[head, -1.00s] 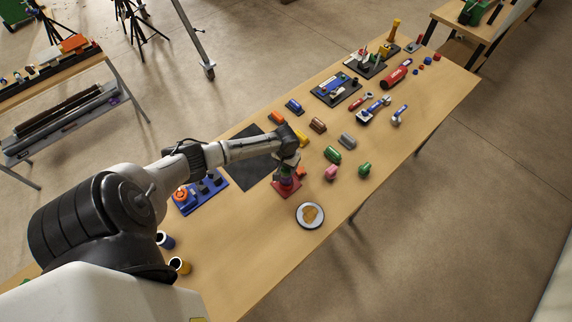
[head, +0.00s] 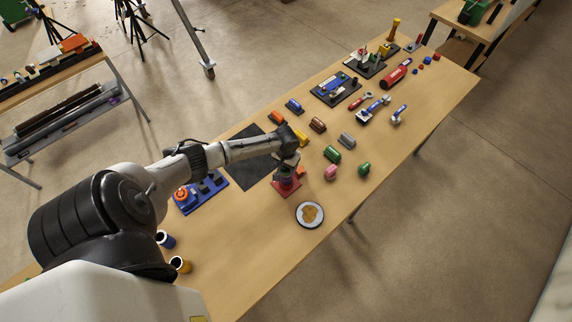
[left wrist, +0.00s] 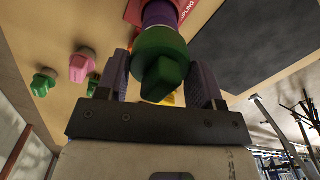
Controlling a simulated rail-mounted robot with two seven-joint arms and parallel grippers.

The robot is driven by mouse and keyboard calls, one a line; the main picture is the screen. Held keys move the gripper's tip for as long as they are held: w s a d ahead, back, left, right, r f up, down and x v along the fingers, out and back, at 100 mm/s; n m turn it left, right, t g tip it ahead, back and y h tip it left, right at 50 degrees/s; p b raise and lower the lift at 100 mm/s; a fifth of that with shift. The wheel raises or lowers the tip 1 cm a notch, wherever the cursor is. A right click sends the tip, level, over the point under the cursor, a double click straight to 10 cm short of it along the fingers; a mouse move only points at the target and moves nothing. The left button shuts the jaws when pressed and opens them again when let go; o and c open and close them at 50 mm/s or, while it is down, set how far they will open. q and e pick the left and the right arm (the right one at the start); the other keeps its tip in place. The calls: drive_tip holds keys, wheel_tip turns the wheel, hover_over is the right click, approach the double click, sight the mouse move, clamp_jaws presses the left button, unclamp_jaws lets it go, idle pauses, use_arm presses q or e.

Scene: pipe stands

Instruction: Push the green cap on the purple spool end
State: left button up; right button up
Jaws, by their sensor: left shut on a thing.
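In the left wrist view, the green cap (left wrist: 160,62) sits between the two fingers of my left gripper (left wrist: 160,72), which is shut on it. The purple spool (left wrist: 160,13) shows directly behind the cap, in line with it. The cap hides the joint, so I cannot tell how far it is seated. The spool is on a red stand (left wrist: 187,7) with lettering. In the head view, my left gripper (head: 287,166) is over the red stand (head: 286,188), and my wrist hides most of the cap and spool. My right gripper is not in view.
A dark mat (head: 247,165) and a blue board (head: 207,192) are to the left. The table's near right side is clear.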

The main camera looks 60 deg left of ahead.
sight(286, 170)
use_arm(q)
drive_tip(key=shift+f+b, duration=0.5)
drive_tip(key=shift+f, duration=0.35)
drive_tip(key=shift+f+b, duration=0.6)
drive_tip(key=shift+f, duration=0.45)
drive_tip(key=o, duration=1.1)
drive_tip(key=shift+r, duration=0.1)
wheel_tip(286, 170, up, 3)
drive_tip(key=p, duration=0.3)
drive_tip(key=shift+r+p, duration=0.85)
drive_tip(key=shift+r, duration=0.15)
